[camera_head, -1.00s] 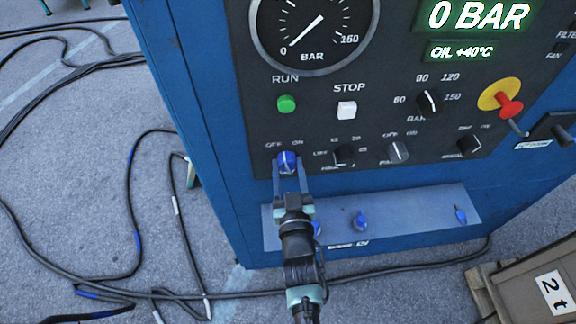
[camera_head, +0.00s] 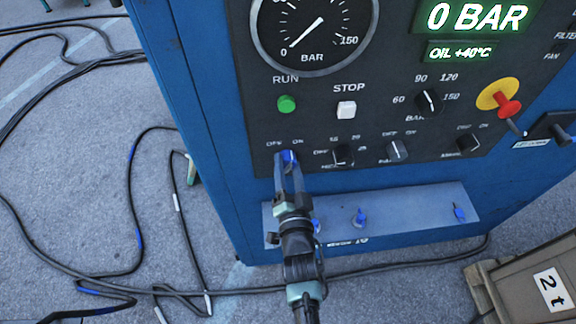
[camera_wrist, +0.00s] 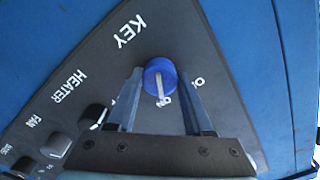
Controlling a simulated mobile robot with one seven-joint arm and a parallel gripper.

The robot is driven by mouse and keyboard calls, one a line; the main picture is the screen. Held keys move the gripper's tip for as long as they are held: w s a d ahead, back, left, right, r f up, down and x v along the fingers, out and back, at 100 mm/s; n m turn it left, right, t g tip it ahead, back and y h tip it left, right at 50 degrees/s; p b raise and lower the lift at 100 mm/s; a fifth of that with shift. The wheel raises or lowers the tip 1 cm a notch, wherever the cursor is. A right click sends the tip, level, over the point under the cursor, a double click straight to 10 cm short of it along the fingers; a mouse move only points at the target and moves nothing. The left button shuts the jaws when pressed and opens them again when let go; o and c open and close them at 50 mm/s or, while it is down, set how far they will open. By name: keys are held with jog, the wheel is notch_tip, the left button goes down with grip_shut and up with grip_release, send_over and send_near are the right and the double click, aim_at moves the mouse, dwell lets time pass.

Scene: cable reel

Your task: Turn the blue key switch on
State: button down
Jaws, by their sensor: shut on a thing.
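The blue key switch (camera_head: 291,155) is a round blue knob with a white mark, at the lower left of the dark control panel, under OFF and ON labels. My gripper (camera_head: 288,160) reaches up from below with its fingers on either side of the knob, shut on it. In the wrist view the knob (camera_wrist: 158,72) shows between the fingertips (camera_wrist: 160,85), and its white line points toward the bottom of the picture.
A green RUN button (camera_head: 287,104) and a white STOP button (camera_head: 346,110) sit above. Black selector knobs (camera_head: 343,155) lie to the right. A red emergency knob (camera_head: 508,106) is further right. Cables (camera_head: 130,215) lie on the ground.

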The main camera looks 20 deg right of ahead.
jog(key=shift+m, duration=0.3)
jog(key=shift+c, duration=1.5)
grip_release()
jog(key=b+v, duration=0.2)
jog(key=v, duration=1.1)
